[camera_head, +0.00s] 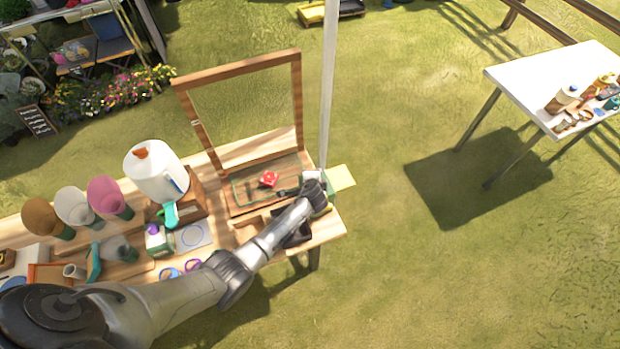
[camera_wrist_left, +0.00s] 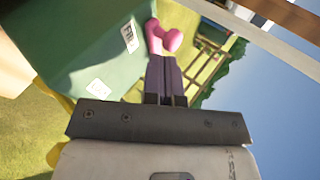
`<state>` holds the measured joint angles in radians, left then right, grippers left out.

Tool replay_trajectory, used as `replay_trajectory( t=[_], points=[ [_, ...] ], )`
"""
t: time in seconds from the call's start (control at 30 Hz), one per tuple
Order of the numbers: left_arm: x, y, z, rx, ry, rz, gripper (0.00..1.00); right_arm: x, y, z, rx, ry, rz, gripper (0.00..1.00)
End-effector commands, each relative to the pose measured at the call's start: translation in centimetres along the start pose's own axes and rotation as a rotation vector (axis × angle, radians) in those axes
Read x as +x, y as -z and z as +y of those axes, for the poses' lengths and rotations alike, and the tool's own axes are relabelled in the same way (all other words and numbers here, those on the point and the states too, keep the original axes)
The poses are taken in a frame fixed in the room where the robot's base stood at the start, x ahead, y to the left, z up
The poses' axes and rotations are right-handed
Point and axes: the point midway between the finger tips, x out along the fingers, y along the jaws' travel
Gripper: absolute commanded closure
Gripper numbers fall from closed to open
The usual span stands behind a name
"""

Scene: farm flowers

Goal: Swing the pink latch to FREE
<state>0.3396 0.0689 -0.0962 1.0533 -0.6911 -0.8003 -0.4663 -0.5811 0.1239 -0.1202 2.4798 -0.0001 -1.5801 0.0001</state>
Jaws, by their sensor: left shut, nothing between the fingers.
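The pink latch (camera_wrist_left: 163,38) shows in the left wrist view as a rounded two-lobed piece at the edge of a green panel (camera_wrist_left: 105,58). Two white labels sit on the panel: one (camera_wrist_left: 130,36) close to the latch, the other (camera_wrist_left: 99,87) farther off. Their lettering is too small to read surely. My left gripper (camera_wrist_left: 165,62) is shut and empty, its dark fingertips just below the latch; I cannot tell whether they touch it. In the head view my left gripper (camera_head: 316,186) is at the table's right end, and the latch cannot be made out there.
A wooden frame (camera_head: 298,100) stands upright on the wooden table (camera_head: 331,227), with a red item (camera_head: 268,179) in its tray. A pale pole (camera_head: 328,90) rises close behind my gripper. Cones, a white jug (camera_head: 156,175) and small goods fill the table's left.

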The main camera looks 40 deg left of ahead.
Motion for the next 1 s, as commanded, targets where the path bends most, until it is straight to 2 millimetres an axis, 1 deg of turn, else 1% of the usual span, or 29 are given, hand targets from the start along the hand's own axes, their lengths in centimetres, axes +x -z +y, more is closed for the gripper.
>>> replay_trajectory(
  t=[0.17,0.27,0.37,0.47,0.53,0.8,1.0],
  points=[
    [-0.1,0.0,0.0,0.0,0.0,0.0,1.0,-0.1,0.0,0.1,-0.002,-0.002,0.0,0.57],
    [-0.8,0.1,0.1,0.001,-0.001,0.001,1.0,-0.7,0.2,0.1,-0.002,-0.002,0.0,0.57],
    [-2.0,0.2,0.6,0.004,-0.003,0.003,1.0,-1.7,0.6,0.1,-0.001,-0.001,0.0,0.57],
    [-3.8,0.4,1.3,0.005,-0.004,0.006,1.0,-3.0,1.0,0.1,0.0,0.0,0.001,0.57],
    [-4.6,0.3,1.7,0.003,0.001,0.006,1.0,-2.9,1.0,0.1,0.002,0.001,0.005,0.57],
    [-8.9,-0.1,1.8,0.002,0.0,0.007,1.0,-2.9,1.0,-0.1,0.007,0.006,0.002,0.57],
    [-11.4,-0.3,1.8,0.003,0.0,0.006,1.0,-2.8,1.0,-0.1,0.008,0.006,0.002,0.57]
  ],
)
